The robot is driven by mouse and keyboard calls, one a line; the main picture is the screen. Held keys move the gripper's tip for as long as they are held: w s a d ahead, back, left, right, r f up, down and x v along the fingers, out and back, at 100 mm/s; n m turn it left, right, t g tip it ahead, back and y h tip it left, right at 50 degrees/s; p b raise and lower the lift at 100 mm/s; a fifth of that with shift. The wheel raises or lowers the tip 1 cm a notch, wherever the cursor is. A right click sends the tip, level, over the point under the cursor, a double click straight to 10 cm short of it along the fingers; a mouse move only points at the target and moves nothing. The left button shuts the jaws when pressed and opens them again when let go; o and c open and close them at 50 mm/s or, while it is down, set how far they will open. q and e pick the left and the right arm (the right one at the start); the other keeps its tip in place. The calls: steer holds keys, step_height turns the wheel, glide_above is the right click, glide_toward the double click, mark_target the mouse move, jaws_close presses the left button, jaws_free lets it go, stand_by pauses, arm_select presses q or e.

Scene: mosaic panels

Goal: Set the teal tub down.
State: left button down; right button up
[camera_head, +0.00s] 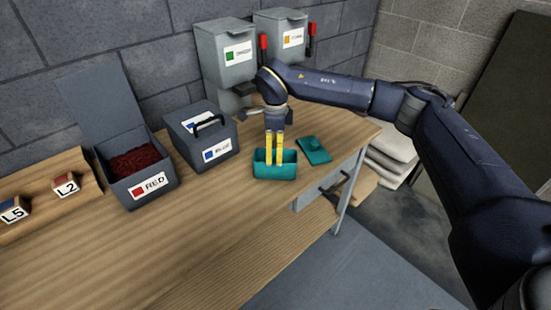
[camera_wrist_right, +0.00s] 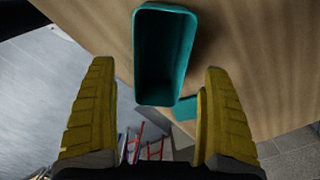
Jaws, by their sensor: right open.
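The teal tub (camera_head: 275,170) is an empty-looking open rectangular box on the wooden table near its right front edge. It looks upright, resting on the wood. My right gripper (camera_head: 274,162) points down at the tub, its yellow fingers overlapping the tub's opening in the head view. In the right wrist view the tub (camera_wrist_right: 165,100) lies between and ahead of the two spread fingers, with gaps on both sides. The right gripper is open and holds nothing. My left gripper is out of view.
A teal lid (camera_head: 315,150) lies right of the tub. A closed blue-labelled box (camera_head: 205,150) and an open red-labelled box (camera_head: 146,188) stand left. The front of the table (camera_head: 190,245) is clear.

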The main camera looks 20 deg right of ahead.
steer(key=shift+r, duration=2.75)
